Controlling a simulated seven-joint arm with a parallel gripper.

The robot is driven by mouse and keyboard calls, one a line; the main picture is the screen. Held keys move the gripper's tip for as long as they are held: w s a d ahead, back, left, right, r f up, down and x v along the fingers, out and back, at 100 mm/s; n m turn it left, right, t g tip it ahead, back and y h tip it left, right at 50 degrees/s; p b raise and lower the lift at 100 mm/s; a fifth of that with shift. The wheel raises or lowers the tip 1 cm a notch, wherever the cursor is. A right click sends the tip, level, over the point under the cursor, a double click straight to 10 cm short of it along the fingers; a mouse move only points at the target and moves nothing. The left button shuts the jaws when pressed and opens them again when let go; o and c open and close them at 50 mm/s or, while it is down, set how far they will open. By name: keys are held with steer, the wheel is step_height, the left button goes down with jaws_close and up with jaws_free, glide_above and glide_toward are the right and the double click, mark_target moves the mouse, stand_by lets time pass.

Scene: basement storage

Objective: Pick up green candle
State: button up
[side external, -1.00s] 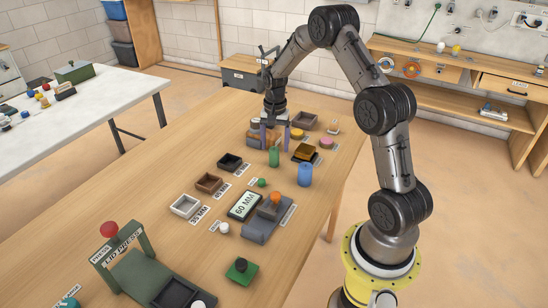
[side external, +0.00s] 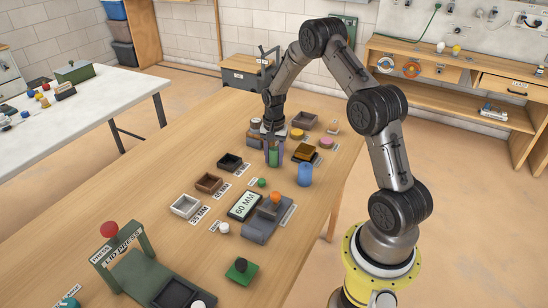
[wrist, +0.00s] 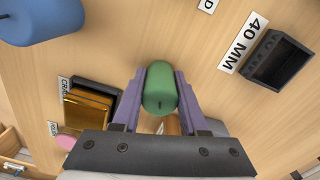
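The green candle (side external: 273,157) stands upright on the wooden table, among the small items at the table's far end. In the wrist view the candle (wrist: 160,90) sits between the two purple fingers of my gripper (wrist: 160,88), its wick toward the camera. One finger lies against each side of it, with no clear gap. In the side external view my gripper (side external: 273,150) points down over the candle, and the fingers partly hide it. The candle's base appears to be still at table level.
A blue candle (side external: 305,175) stands close by, also in the wrist view (wrist: 38,18). A gold block in a dark tray (side external: 305,153) is near on the right, and a black 40 MM tray (side external: 230,162) is on the left.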

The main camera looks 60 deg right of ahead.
jaws_close()
steer(key=shift+r, duration=0.15)
